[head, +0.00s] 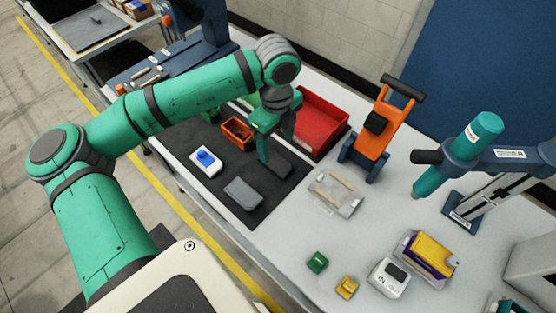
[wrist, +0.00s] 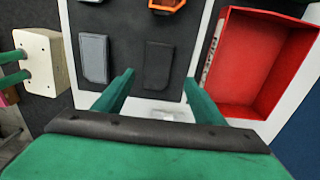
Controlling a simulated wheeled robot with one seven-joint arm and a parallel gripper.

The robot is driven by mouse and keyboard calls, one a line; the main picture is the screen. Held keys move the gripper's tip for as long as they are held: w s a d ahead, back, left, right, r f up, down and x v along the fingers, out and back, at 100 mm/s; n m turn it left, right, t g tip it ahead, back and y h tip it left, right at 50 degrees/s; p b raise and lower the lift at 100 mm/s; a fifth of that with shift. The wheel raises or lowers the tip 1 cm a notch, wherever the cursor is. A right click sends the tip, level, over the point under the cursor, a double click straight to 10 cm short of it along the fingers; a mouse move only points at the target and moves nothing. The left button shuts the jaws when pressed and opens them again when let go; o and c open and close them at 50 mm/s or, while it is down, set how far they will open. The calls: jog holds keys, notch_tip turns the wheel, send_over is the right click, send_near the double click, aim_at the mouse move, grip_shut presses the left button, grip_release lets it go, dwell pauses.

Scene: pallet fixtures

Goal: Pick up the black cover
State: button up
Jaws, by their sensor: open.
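The black cover (head: 279,165) lies flat on the dark mat (head: 222,170), beside a lighter grey cover (head: 243,193). In the wrist view the black cover (wrist: 158,65) is a dark rounded plate, right of the grey cover (wrist: 94,58). My gripper (head: 277,148) is above the mat at the black cover, partly hiding it in the head view. In the wrist view my gripper (wrist: 159,78) is open, with one finger on each side of the black cover's near end in the picture. Nothing is held. The height gap is hard to tell.
A red bin (head: 322,118) stands close behind my gripper, and right of it in the wrist view (wrist: 250,62). An orange bin (head: 238,132) and a white case with a blue part (head: 206,160) are on the mat. A clear tray (head: 336,194) and an orange stand (head: 372,130) are to the right.

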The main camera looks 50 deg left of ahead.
aim_at(276, 162)
jog(key=shift+s+d+f, duration=0.1)
jog(key=shift+s+f, duration=0.05)
jog(key=shift+f, duration=1.55)
jog(key=shift+s+d+f, duration=0.1)
jog(key=shift+f, duration=1.6)
jog(key=shift+a, duration=0.1)
jog(key=c, duration=1.1)
jog(key=shift+r, duration=0.1)
